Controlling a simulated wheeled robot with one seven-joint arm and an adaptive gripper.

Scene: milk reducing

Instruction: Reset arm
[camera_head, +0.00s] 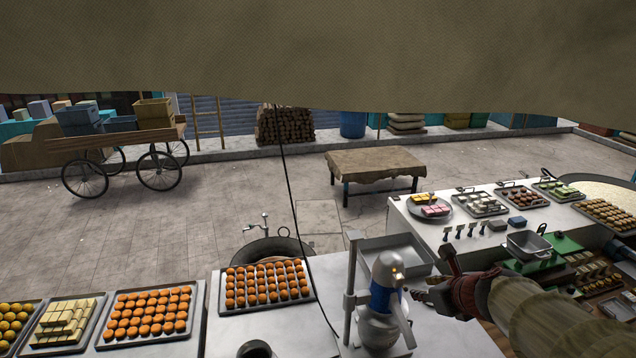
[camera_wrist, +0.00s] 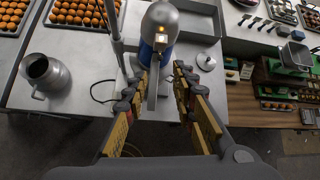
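My gripper (camera_head: 418,295) is at the lower right of the head view, just right of a grey and blue machine (camera_head: 384,275) with a small lit orange light. In the wrist view my gripper (camera_wrist: 158,88) has its two yellow and dark fingers spread apart. The machine (camera_wrist: 160,25) stands just beyond the fingertips there. A narrow grey part of the machine shows in the gap between the fingers. I cannot tell whether a finger touches it. I see nothing clamped between the fingers. My sleeved arm reaches in from the right.
A tray of orange balls (camera_head: 266,287) lies left of the machine. A grey metal jug (camera_wrist: 46,72) stands on the left counter. A round lid (camera_wrist: 206,61) lies right of the machine. The right counter holds several food trays, a green scale and a pan (camera_head: 528,243). A cloth canopy hangs overhead.

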